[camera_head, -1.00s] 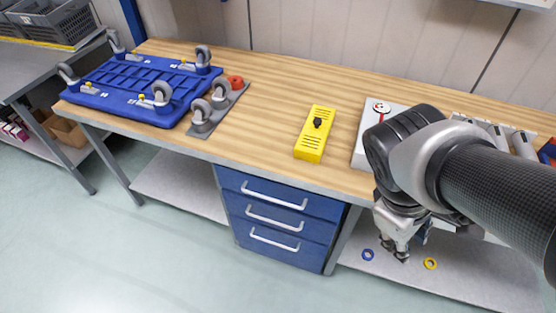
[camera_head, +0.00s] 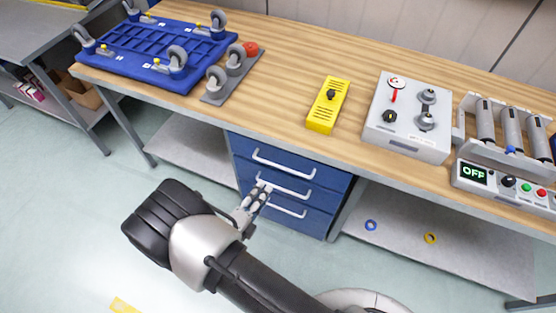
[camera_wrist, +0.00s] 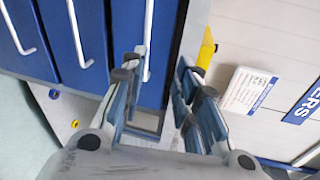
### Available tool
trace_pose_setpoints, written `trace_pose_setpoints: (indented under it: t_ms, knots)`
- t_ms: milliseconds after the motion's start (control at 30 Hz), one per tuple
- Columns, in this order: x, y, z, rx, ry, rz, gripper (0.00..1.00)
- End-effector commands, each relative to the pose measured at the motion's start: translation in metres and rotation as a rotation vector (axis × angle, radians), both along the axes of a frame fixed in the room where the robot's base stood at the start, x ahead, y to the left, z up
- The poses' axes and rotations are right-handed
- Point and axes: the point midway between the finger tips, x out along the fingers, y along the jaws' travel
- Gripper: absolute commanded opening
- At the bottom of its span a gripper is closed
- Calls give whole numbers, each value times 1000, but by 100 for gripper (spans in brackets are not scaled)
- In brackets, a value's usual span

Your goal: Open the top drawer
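The blue drawer unit hangs under the wooden bench with three drawers, all shut. The top drawer (camera_head: 320,176) has a white bar handle (camera_head: 283,163). My gripper (camera_head: 262,189) is in front of the unit, and in the head view its fingertips overlap the middle drawer's handle (camera_head: 298,193). In the wrist view, which is turned sideways, my gripper (camera_wrist: 157,68) is open and empty. The top drawer's handle (camera_wrist: 149,42) shows there between the two fingers. I cannot tell how far the fingertips are from the handle, and no contact shows.
On the bench (camera_head: 290,95) stand a yellow box (camera_head: 327,112), a white gauge panel (camera_head: 405,140) and a blue wheeled frame (camera_head: 150,75). A lower shelf (camera_head: 470,258) holds a blue ring (camera_head: 370,225) and a yellow ring (camera_head: 430,238). The floor before the drawers is clear.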

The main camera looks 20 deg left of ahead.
Motion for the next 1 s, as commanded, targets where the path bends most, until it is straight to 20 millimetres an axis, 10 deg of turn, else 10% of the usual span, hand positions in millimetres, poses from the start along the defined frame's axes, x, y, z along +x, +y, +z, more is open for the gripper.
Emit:
trace_pose_setpoints:
  t_ms: [267, 1000]
  knots:
    - [-5, 12, -27, -98, 5, 112, 29]
    - [137, 0, -56, -93, 5, 107, 29]
